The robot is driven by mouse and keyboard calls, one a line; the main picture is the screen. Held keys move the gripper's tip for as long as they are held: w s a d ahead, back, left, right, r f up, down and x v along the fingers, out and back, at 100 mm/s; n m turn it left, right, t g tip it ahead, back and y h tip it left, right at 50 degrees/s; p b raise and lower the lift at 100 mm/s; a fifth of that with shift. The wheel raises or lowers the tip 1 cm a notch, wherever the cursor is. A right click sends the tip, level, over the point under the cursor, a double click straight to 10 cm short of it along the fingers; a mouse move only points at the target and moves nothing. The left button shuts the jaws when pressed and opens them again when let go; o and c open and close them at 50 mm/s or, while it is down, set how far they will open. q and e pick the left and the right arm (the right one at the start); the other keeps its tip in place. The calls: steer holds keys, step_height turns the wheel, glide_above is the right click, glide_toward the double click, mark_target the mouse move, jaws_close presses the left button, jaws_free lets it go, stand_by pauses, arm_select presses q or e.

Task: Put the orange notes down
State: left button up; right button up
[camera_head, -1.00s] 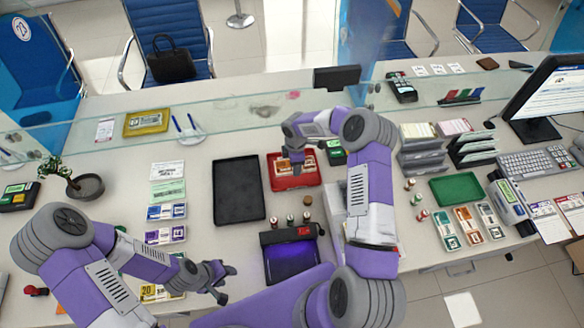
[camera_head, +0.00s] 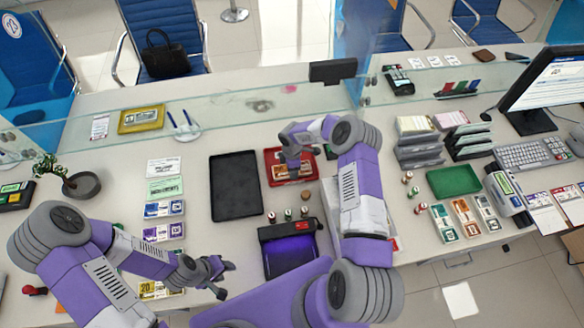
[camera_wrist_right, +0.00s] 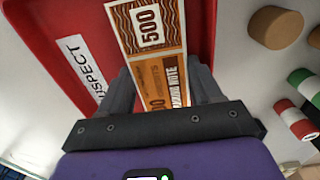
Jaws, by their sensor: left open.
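The orange notes (camera_wrist_right: 160,60), marked 500, lie between the two fingers of my right gripper (camera_wrist_right: 160,85) in the right wrist view. I cannot tell whether the notes rest on that floor. In the head view my right gripper (camera_head: 294,163) is at the red tray (camera_head: 272,182) and hides part of its contents. My left gripper (camera_head: 220,280) is open and empty over the near left of the counter.
An empty black tray (camera_head: 236,187) stands left of the red tray. Small rolls (camera_head: 304,212) and a dark device with a purple-lit top (camera_head: 290,257) are on the near side. White and coloured notes (camera_head: 164,208) lie at left. A glass screen (camera_head: 240,108) runs behind.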

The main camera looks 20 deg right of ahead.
steer(key=shift+o, duration=0.6)
steer(key=shift+r, duration=0.15)
step_height(320, 180, up, 12)
stand_by(0.6)
